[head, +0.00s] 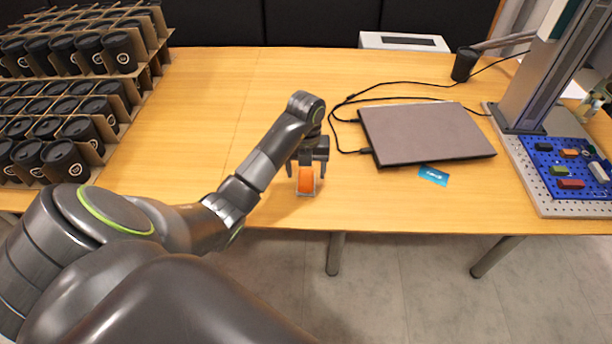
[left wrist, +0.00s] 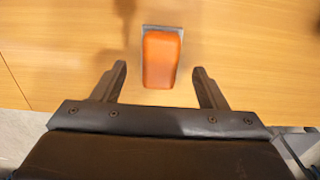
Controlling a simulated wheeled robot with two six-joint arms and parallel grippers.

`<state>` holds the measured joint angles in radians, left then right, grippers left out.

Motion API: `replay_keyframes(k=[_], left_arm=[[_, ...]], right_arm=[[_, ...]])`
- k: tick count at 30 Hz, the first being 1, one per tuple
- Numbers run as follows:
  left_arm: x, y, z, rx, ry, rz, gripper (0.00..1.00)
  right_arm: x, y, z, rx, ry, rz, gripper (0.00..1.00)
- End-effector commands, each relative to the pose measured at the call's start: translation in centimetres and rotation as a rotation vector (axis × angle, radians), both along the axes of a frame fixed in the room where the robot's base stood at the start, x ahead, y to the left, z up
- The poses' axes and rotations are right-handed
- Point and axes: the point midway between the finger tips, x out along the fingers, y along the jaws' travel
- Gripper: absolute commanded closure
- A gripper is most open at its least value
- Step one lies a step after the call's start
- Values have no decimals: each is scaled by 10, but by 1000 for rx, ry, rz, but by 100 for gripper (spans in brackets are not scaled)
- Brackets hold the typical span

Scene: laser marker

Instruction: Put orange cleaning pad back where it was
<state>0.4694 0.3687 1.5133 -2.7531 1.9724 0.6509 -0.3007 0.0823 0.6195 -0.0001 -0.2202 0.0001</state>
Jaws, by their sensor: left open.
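The orange cleaning pad (head: 306,181) has a grey backing and is at the table's front edge, in the middle of the head view. My left gripper (head: 307,170) is right at it, with its arm coming in from the left. In the left wrist view the pad (left wrist: 161,60) is ahead of and between the two fingers of my left gripper (left wrist: 160,80). The fingers are spread, with gaps on both sides of the pad. The pad's underside is hidden. My right gripper is not in view.
The wooden table (head: 230,110) is clear around the pad. A closed laptop (head: 425,132) with cables and a blue card (head: 433,175) lie to the right. A laser marker frame (head: 545,85) with a blue bed (head: 570,200) stands farther right. Racks of black cups (head: 62,160) stand left.

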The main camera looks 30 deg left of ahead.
Motion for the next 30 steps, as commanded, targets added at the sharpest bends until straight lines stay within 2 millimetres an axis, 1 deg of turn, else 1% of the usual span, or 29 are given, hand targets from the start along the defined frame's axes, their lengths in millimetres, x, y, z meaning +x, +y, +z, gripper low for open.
replay_keyframes(k=[1,2,3,9,15,22,30], left_arm=[[2,1,17,1,-6,-1,34],[2,1,24,2,-7,-1,34],[0,0,31,1,-1,1,34],[0,0,56,1,-1,1,34],[0,0,77,1,-1,1,34],[0,0,89,0,0,0,34],[0,0,90,0,0,0,34]], right_arm=[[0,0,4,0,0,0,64],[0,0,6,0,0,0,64],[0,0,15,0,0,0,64],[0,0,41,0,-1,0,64],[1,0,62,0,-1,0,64],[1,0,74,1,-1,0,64],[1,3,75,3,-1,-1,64]])
